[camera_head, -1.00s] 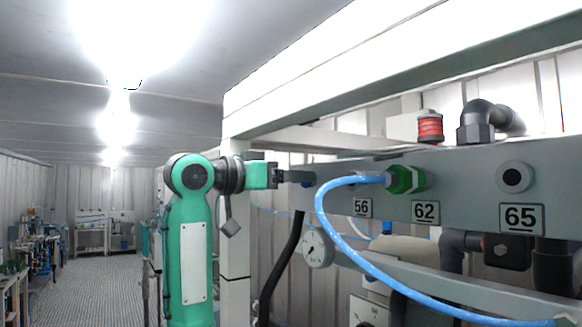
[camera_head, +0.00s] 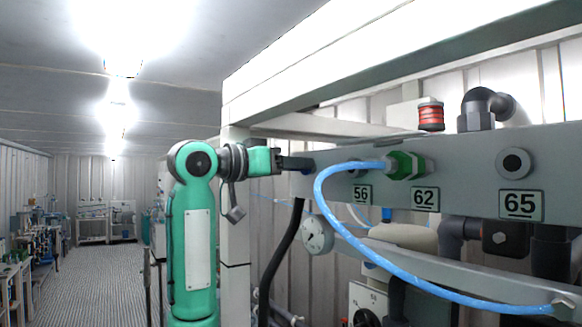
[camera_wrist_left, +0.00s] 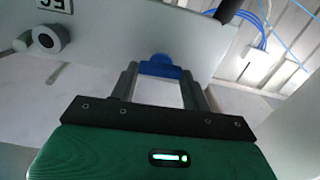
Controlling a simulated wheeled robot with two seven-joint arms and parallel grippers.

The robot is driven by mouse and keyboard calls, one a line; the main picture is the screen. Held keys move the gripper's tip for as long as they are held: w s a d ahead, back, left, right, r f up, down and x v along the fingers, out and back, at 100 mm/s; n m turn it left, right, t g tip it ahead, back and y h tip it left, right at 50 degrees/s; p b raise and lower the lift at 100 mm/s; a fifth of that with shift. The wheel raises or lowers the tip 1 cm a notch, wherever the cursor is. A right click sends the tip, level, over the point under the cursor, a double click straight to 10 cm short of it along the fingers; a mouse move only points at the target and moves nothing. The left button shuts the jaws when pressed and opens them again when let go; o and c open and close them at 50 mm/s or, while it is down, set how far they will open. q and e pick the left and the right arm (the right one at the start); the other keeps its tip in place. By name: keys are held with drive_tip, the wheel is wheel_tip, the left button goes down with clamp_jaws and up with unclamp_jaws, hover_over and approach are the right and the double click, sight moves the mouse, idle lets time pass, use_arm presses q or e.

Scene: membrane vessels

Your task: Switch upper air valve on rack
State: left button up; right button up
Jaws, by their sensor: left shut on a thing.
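My left gripper (camera_head: 296,163) reaches in from the left to the left end of the grey rack panel (camera_head: 460,170). In the left wrist view its two dark fingers (camera_wrist_left: 162,88) are closed on a blue valve knob (camera_wrist_left: 162,68) at the panel's edge. In the head view the knob is mostly hidden behind the fingers, with a small blue bit (camera_head: 310,164) showing. My right gripper is not in view.
A blue hose (camera_head: 330,240) loops from a green fitting (camera_head: 405,165) across the panel's front. Number plates 56, 62 and 65 (camera_head: 522,205) sit on the panel. An open aisle (camera_head: 105,270) lies left.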

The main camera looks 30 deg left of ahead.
use_arm(q)
drive_tip(key=shift+w+a+f+n+b, duration=0.15)
drive_tip(key=shift+n+b, duration=1.85)
drive_tip(key=shift+n, duration=1.75)
drive_tip(key=shift+s+a+f+n+b, duration=0.1)
drive_tip(key=shift+n+b, duration=1.85)
drive_tip(key=shift+n, duration=2.1)
drive_tip(key=o, duration=1)
drive_tip(key=shift+w, duration=0.1)
drive_tip(key=b+v, duration=0.6)
drive_tip(key=v, duration=0.7)
drive_tip(key=shift+s, duration=0.4)
